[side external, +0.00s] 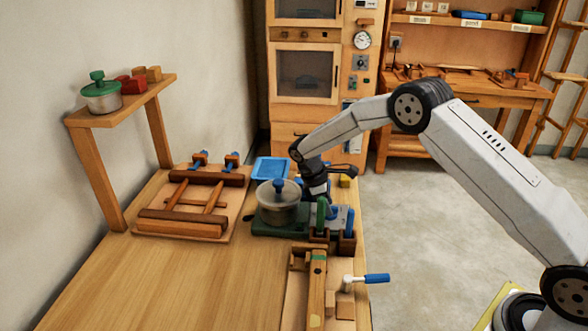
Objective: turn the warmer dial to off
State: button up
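The warmer seems to be the low dark green base (268,228) on the wooden bench. A grey pot (277,213) with a blue-knobbed lid stands on it. My gripper (318,198) points down just right of the pot, low over the right part of the base. Its fingertips are small, dark and partly hidden, so I cannot tell whether they are open or touching anything. I cannot make out the dial or its setting. A green upright piece (322,213) and a blue piece (350,222) stand close to the gripper on the right.
A blue tray (271,169) lies behind the pot. A wooden frame with clamps (192,205) is to the left, below a shelf (120,112) bearing a green-lidded pot. A wooden fixture with a blue-handled lever (376,278) is in front. The front-left bench top is clear.

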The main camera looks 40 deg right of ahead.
jog(key=v, duration=0.8)
dwell(0.4)
jog(key=s+a+r+t+y, duration=0.2)
jog(key=s+a+r+y, duration=0.15)
jog(key=s+a, duration=0.5)
jog(key=s+a+m+g+y, duration=0.25)
jog(key=s+m, duration=0.45)
jog(key=s, duration=1.8)
jog(key=w+d+m+t+h, duration=0.2)
jog(key=w+d+t, duration=0.4)
jog(key=w+d, duration=0.1)
jog(key=shift+w+d+f+h, duration=0.15)
jog(key=shift+w+d+h, duration=0.1)
jog(key=shift+w+h, duration=0.15)
